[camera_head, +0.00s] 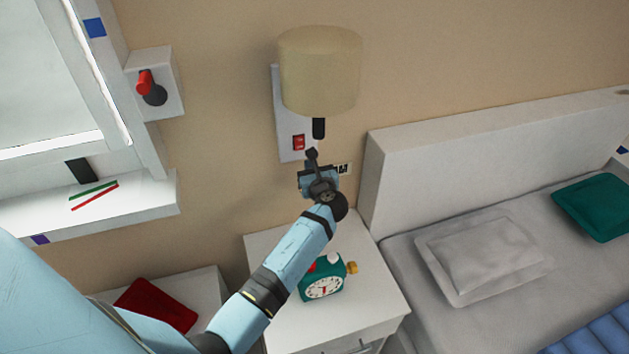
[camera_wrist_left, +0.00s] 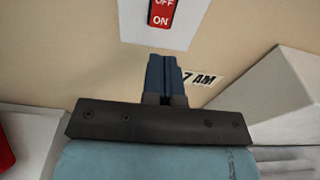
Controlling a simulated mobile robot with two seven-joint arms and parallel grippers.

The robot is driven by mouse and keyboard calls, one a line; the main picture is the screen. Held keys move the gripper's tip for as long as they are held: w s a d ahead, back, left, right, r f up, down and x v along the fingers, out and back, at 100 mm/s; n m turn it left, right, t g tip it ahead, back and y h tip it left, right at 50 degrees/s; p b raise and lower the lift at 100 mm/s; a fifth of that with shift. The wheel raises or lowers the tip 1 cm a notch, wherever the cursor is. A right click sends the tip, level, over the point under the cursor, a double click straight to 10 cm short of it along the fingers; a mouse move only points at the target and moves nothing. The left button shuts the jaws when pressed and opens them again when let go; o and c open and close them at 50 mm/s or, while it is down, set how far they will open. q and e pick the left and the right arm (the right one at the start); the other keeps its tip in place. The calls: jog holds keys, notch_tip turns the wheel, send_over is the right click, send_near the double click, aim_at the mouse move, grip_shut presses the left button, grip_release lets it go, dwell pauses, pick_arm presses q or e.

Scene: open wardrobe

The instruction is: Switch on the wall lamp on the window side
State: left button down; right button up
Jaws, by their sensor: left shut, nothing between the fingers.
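The wall lamp (camera_head: 320,72) has a beige shade and a white backplate (camera_head: 284,105) on the wall beside the window. A red rocker switch (camera_head: 299,142) sits low on that plate. In the left wrist view the switch (camera_wrist_left: 161,12) is at the top edge and reads OFF above ON. My left gripper (camera_head: 312,158) is shut and empty, just below and right of the switch in the head view. In the wrist view its fingers (camera_wrist_left: 165,75) are together below the switch, with a visible gap in the picture. My right gripper is not in view.
A nightstand (camera_head: 385,312) with a green alarm clock (camera_head: 324,285) stands below my left arm. The bed's headboard (camera_head: 410,165) is to the right. A window sill (camera_head: 140,200) and a wall box with a red lever (camera_head: 146,82) are to the left.

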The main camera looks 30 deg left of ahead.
aim_at(300, 149)
pick_arm(q)
jog(key=b+x, duration=0.1)
jog(key=x, duration=0.1)
jog(key=b+x, duration=0.1)
jog(key=x, duration=0.1)
jog(key=b+x, duration=0.1)
jog(key=x, duration=0.1)
jog(key=shift+w+a+f+b, duration=0.15)
jog(key=shift+w+f+b, duration=0.05)
jog(key=shift+f+b, duration=0.1)
jog(key=shift+w+a, duration=0.25)
jog(key=shift+w+a+r, duration=0.15)
jog(key=shift+w+a, duration=0.05)
jog(key=shift+a, duration=0.05)
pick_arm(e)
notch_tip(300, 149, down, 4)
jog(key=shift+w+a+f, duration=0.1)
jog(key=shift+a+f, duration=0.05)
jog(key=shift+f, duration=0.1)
pick_arm(q)
jog(key=shift+b, duration=0.35)
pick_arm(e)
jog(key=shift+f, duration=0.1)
